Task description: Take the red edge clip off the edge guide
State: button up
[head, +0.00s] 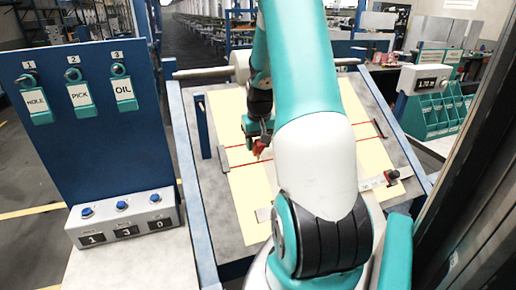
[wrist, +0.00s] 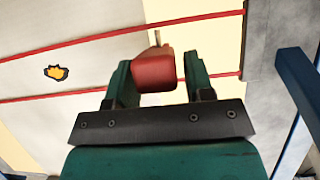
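The red clip (wrist: 153,72) sits between the two green fingers of my gripper (wrist: 158,80) in the wrist view. It appears gripped, near the left finger; contact on the right side is hard to judge. In the head view my gripper (head: 259,143) is over the cream sheet, with the red clip (head: 260,149) small below it. A pale ruler-like bar (head: 376,183), perhaps the edge guide, crosses the sheet's lower part, partly hidden by my arm. The clip appears apart from this bar.
The cream sheet (head: 245,190) with red lines lies on a tilted table. A dark knob with red (head: 391,176) is on the bar's right end. A blue post (head: 204,139) stands at left. A button box (head: 125,217) and blue tool panel (head: 83,140) are further left.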

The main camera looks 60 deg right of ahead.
jog(key=c, duration=0.7)
jog(key=shift+r, duration=0.1)
jog(key=shift+s+a+r+p, duration=0.3)
jog(key=shift+r+p, duration=0.15)
jog(key=shift+r, duration=0.15)
jog(key=shift+s+a+r+p, duration=0.2)
jog(key=shift+s+r+p, duration=0.05)
jog(key=shift+r+p, duration=0.25)
jog(key=shift+s+a+r+p, duration=0.3)
jog(key=shift+r+p, duration=0.1)
jog(key=shift+r, duration=0.25)
jog(key=shift+s+a+r, duration=0.1)
jog(key=shift+s+r, duration=0.1)
jog(key=shift+r, duration=0.05)
